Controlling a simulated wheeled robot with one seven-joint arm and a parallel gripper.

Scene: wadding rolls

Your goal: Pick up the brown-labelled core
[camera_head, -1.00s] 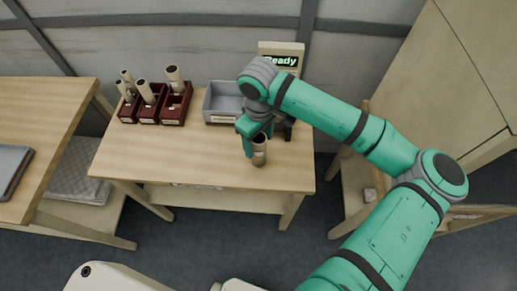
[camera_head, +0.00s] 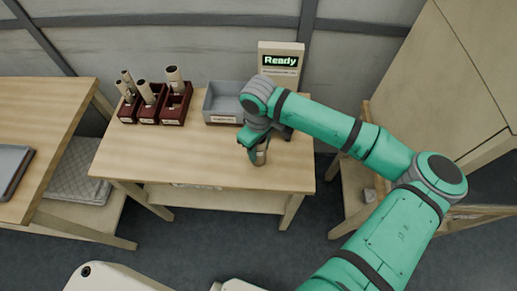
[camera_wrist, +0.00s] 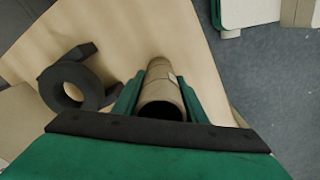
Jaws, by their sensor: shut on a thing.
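A cardboard core (camera_head: 261,156) stands near the front right of the table, with my gripper (camera_head: 258,146) at it. In the wrist view the core (camera_wrist: 161,88) lies between the two green fingers of my gripper (camera_wrist: 160,95), which is shut on it. A pale label edge shows on its side, but its colour is too unclear to tell. Whether its base touches the table cannot be told. Other cores (camera_head: 147,91) stand in dark red boxes (camera_head: 149,115) at the back left of the table; their label colours are too small to read.
A grey tray (camera_head: 222,117) stands at the table's back, beside a display panel (camera_head: 281,60) reading "Ready". A black ring-shaped holder (camera_wrist: 70,86) is left of the core in the wrist view. The table's front left (camera_head: 170,160) is clear.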

